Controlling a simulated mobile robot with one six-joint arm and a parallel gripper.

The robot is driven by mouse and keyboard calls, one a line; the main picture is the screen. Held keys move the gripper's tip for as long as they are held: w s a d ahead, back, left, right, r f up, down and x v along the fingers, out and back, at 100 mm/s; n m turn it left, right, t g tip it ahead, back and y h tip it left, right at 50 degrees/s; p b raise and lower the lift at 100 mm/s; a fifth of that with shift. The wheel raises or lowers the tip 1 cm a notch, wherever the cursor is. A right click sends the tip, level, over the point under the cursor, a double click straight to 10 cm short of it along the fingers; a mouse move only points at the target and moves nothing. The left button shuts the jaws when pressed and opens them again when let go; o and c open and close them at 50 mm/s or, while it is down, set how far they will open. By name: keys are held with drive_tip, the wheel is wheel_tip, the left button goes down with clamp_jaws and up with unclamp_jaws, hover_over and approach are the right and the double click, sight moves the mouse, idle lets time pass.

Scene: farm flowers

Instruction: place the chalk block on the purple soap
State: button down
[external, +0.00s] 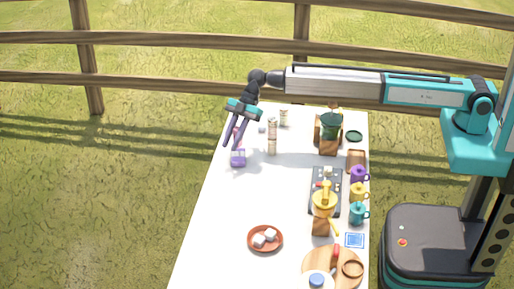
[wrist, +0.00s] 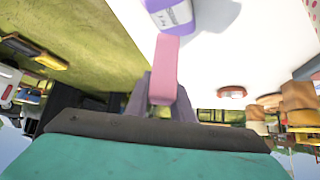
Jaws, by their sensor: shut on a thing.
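The chalk block (wrist: 164,70) is a long pink bar between the two fingers of my gripper (wrist: 162,98), which is shut on it. In the external view my gripper (external: 233,145) points down at the far left of the white table. The purple soap (external: 238,158) is just below the fingertips there. In the wrist view the soap (wrist: 171,13) is a purple block with a white label, at the top edge and partly cut off. The block's far end overlaps the soap's lower edge in that view; I cannot tell whether they touch.
Beige stacked pieces (external: 272,137) stand right of my gripper, with a small jar (external: 284,117) behind. A red-brown plate (external: 265,247) with white cubes lies nearer. Mugs, a dark tray (external: 316,205) and a wooden board (external: 313,262) fill the right side. The table's left-middle is clear.

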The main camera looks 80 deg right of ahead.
drive_tip(key=shift+f+p, duration=0.5)
drive_tip(key=shift+f, duration=1.3)
drive_tip(key=shift+f, duration=0.15)
drive_tip(key=c, duration=1.5)
unclamp_jaws()
drive_tip(key=shift+c, duration=0.2)
drive_tip(key=shift+r, duration=0.25)
drive_tip(key=shift+s+d+r, duration=0.1)
drive_tip(key=shift+d, duration=0.15)
drive_tip(key=b+v, duration=0.3)
drive_tip(key=v, duration=0.8)
drive_tip(key=shift+d, duration=0.15)
drive_tip(key=shift+r, duration=0.15)
